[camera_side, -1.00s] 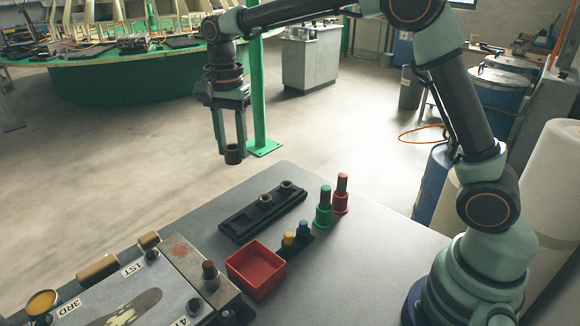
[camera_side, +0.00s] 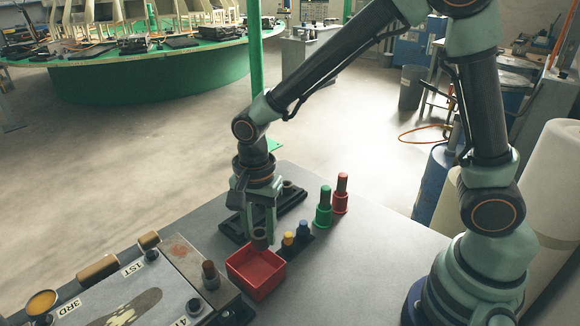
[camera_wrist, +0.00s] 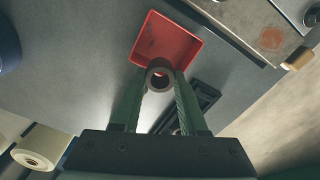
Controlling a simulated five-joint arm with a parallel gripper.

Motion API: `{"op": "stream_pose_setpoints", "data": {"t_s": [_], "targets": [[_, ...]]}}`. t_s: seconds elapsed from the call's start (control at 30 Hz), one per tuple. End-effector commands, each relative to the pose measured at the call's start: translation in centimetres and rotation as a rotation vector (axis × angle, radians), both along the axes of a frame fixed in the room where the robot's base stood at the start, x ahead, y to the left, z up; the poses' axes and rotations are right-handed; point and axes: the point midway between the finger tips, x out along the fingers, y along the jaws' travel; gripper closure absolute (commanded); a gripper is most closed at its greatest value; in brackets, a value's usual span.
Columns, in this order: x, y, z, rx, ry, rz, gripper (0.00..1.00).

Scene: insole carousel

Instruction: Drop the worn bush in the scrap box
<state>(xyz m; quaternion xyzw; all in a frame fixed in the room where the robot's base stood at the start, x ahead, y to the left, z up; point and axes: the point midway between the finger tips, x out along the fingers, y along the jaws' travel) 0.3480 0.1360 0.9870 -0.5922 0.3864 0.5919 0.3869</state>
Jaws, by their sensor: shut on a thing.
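My gripper (camera_side: 261,236) is shut on the worn bush (camera_side: 260,240), a dark grey ring-shaped piece, and holds it low over the back part of the red scrap box (camera_side: 244,284). In the wrist view the bush (camera_wrist: 160,76) sits between the two fingertips with its hole facing the camera. It overlaps the near edge of the red box (camera_wrist: 150,38) there. The box is an open square tray on the bench, and its visible floor looks empty. Exact height of the bush above the box is hard to tell.
A black tray (camera_side: 232,232) lies behind the gripper, partly hidden. Yellow and blue pegs (camera_side: 289,239) stand close right of the box, with green (camera_side: 323,208) and red (camera_side: 341,194) posts beyond. A metal fixture (camera_side: 185,262) with a peg stands left of the box.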

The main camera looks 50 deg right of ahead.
Motion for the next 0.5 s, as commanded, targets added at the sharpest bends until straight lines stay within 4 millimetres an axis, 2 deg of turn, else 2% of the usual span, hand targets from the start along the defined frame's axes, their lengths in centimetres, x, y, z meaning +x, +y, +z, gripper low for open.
{"op": "stream_pose_setpoints", "data": {"t_s": [0.23,0.5], "targets": [[0.0,0.0,-2.8,-0.001,0.003,0.0,1.0],[0.0,0.0,-4.2,0.0,0.001,0.0,1.0]]}}
